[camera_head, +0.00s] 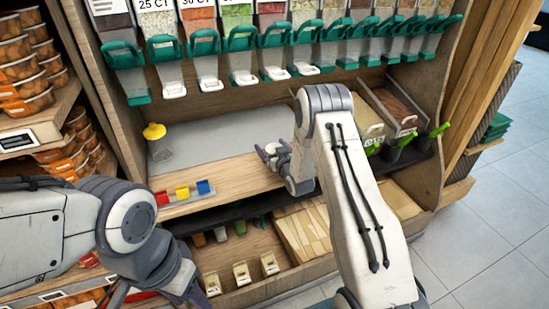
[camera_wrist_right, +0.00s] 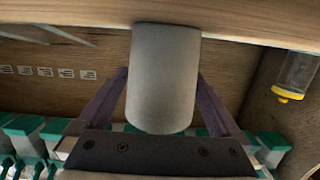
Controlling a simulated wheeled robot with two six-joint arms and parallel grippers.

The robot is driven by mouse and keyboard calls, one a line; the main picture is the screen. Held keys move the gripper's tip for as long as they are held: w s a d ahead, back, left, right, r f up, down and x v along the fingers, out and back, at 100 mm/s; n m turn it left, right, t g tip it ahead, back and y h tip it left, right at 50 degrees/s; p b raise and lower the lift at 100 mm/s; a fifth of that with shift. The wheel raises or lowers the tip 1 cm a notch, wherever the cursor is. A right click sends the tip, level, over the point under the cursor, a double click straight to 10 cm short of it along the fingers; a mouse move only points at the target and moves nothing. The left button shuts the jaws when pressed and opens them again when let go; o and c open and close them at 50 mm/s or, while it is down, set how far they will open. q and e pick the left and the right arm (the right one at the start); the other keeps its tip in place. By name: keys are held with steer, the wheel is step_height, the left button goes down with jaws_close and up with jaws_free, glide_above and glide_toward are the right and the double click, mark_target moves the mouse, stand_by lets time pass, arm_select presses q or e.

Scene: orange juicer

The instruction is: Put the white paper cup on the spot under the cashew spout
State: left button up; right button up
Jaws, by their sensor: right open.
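The white paper cup (camera_wrist_right: 163,95) fills the middle of the right wrist view, which is upside down. It stands on the wooden shelf (camera_wrist_right: 60,10) between the fingers of my right gripper (camera_head: 273,155). The fingers are open, one on each side of the cup. A row of dispensers with teal handles (camera_head: 243,40) and spouts runs above the shelf. I cannot tell which one holds cashews.
A clear jar with a yellow lid (camera_head: 157,143) stands at the shelf's left. Red, yellow and blue blocks (camera_head: 184,192) sit near the front edge. Bins with green-handled scoops (camera_head: 408,137) are on the right. The grey back surface (camera_head: 225,135) is clear.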

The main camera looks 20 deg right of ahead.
steer(key=c, duration=1.4)
